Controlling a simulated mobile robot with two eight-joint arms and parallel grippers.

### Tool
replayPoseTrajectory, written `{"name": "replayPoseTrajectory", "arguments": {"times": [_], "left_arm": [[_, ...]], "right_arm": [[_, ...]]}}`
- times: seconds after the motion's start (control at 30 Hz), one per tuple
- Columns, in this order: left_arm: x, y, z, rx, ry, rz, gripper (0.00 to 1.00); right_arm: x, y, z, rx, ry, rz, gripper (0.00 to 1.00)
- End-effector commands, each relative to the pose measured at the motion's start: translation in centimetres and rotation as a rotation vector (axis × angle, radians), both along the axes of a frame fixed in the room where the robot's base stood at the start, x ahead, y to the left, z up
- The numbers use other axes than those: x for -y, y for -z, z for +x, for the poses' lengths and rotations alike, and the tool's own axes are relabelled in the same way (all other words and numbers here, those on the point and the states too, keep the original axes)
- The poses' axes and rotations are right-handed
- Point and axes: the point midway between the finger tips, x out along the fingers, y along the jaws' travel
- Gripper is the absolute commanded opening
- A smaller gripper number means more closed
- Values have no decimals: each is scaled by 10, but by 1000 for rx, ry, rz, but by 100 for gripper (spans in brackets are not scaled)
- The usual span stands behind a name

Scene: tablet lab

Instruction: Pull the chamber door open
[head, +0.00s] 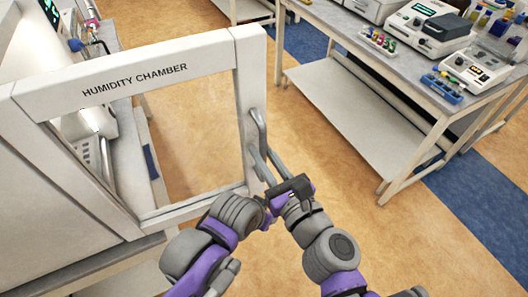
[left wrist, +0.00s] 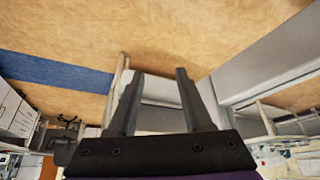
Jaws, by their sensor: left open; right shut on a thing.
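The chamber door (head: 135,78) is a white frame marked "HUMIDITY CHAMBER" around a clear window, at the left of the head view. The floor and part of a bench show through the window. A grey bar handle (head: 258,130) stands upright on the door's right edge. My right gripper (head: 263,163) is shut on the lower part of this handle. My left gripper is open and empty in the left wrist view (left wrist: 153,75). In the head view its arm reaches in low beside the right one, and its fingers cannot be made out. How far the door stands open is hard to tell.
A lab bench (head: 345,45) with instruments and tube racks stands at the upper right, with a lower shelf (head: 360,105). Open tan floor (head: 345,190) lies between door and bench. A blue floor strip (head: 480,205) runs past the bench.

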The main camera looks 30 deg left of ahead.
Motion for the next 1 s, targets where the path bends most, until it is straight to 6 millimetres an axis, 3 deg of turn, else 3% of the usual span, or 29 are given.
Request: {"name": "replayPoseTrajectory", "arguments": {"times": [0.1,0.13,0.3,0.67,1.0], "left_arm": [[0,0,0,0,0,0,50],[0,0,0,0,0,0,50],[0,0,0,0,0,0,50],[0,0,0,0,0,0,50],[0,-2,1,2,0,0,50]], "right_arm": [[-1,-1,0,0,-2,1,0],[-1,-1,0,0,-2,1,22],[0,0,0,-1,-1,1,48],[3,0,-2,0,0,0,48],[43,0,-26,1,3,-1,48]]}}
